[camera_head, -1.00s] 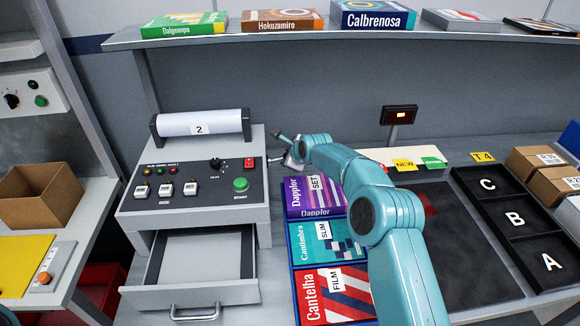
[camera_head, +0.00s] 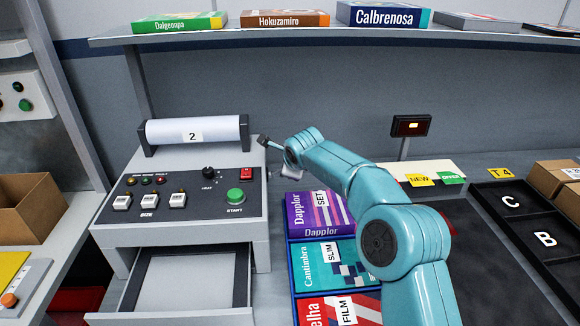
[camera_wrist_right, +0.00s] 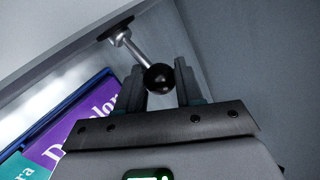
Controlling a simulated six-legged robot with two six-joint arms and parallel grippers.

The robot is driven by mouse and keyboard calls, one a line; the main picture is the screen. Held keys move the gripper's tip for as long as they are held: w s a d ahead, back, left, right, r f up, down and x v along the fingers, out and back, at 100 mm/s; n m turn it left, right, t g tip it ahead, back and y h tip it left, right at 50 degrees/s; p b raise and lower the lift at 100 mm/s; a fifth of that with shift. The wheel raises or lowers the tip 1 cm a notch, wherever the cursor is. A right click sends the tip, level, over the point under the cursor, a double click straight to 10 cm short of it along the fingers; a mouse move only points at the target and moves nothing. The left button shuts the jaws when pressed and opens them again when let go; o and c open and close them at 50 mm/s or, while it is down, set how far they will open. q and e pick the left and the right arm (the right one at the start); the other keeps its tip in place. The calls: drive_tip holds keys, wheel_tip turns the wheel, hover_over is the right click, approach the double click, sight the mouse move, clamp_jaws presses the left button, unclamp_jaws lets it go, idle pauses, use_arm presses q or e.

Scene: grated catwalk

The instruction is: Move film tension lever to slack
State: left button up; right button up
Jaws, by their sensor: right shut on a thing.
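The film tension lever (camera_wrist_right: 137,52) shows in the right wrist view as a metal rod with a black ball knob, coming from a dark mount on the grey machine side. My right gripper (camera_wrist_right: 160,88) is shut on the knob, one dark finger on each side. In the head view, my right gripper (camera_head: 291,172) is at the right side of the film machine (camera_head: 185,195), and the lever is mostly hidden or too small to make out. The machine carries a white roll marked 2 (camera_head: 195,131) and a control panel. My left gripper is not in view.
An open drawer (camera_head: 180,318) juts out below the panel. Boxes Dapplor (camera_head: 300,212), Cantimbra (camera_head: 312,262) and a red film box (camera_head: 318,312) lie right of it, under my arm. A small display (camera_head: 410,125) stands behind. A shelf (camera_head: 290,36) with several boxes runs above.

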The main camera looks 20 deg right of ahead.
drive_tip(key=shift+w+a+r, duration=0.1)
drive_tip(key=shift+r, duration=0.15)
drive_tip(key=o, duration=0.9)
drive_tip(key=shift+o, duration=0.5)
drive_tip(key=shift+a, duration=0.1)
drive_tip(key=shift+f, duration=0.15)
drive_tip(key=shift+s+r, duration=0.2)
drive_tip(key=shift+s, duration=0.05)
drive_tip(key=b+v, duration=0.4)
drive_tip(key=v, duration=1.1)
drive_tip(key=shift+s+r, duration=0.3)
